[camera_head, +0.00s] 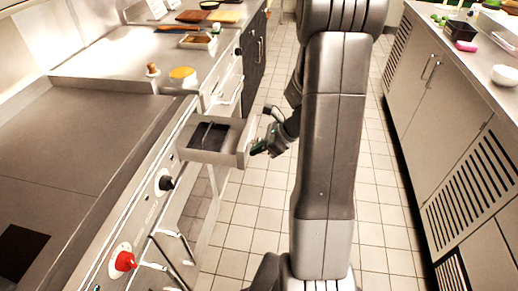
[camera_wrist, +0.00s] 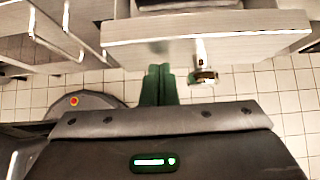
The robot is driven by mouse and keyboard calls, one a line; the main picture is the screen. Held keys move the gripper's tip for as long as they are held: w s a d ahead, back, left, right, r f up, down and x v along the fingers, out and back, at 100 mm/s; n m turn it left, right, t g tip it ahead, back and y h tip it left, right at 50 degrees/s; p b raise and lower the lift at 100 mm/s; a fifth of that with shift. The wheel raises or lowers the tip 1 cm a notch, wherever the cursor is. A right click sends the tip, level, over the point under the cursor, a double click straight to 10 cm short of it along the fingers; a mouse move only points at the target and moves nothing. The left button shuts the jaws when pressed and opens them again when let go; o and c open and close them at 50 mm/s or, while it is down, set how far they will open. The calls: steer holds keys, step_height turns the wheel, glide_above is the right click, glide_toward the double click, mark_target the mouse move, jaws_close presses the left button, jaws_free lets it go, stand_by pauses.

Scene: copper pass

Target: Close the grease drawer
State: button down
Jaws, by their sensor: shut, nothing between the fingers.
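The grease drawer (camera_head: 228,157) is pulled out from the front of the griddle unit, with a dark insert inside it. In the wrist view its front panel (camera_wrist: 255,47) spans the top right, with a metal handle (camera_wrist: 204,75) sticking out. My gripper (camera_head: 254,150) is in front of the drawer's front panel. In the wrist view the green fingers of my gripper (camera_wrist: 158,70) are shut together and empty, pointing at the panel left of the handle. I cannot tell whether the fingertips touch the panel.
The griddle (camera_head: 75,150) has black and red knobs (camera_head: 124,261) and rails along its front. A counter with boards and a yellow-topped container (camera_head: 183,75) lies beyond. Steel cabinets (camera_head: 440,100) line the right side. The tiled aisle floor (camera_head: 255,215) is clear.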

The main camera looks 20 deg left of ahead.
mark_target(191, 140)
steer(key=s+a+p, duration=0.1)
steer(key=a, duration=0.6)
steer(key=s+a+p, duration=0.2)
steer(key=a, duration=0.4)
steer(key=s+a+p, duration=0.1)
steer(key=s+a, duration=0.1)
steer(key=a, duration=0.5)
steer(key=shift+a, duration=0.3)
steer(key=shift+a+r, duration=0.1)
steer(key=shift+w+d, duration=0.15)
steer(key=shift+d, duration=0.05)
steer(key=d, duration=0.3)
steer(key=w+d+r, duration=0.1)
steer(key=shift+d, duration=0.35)
steer(key=v, duration=0.8)
steer(key=shift+d, duration=0.3)
steer(key=shift+r, duration=0.1)
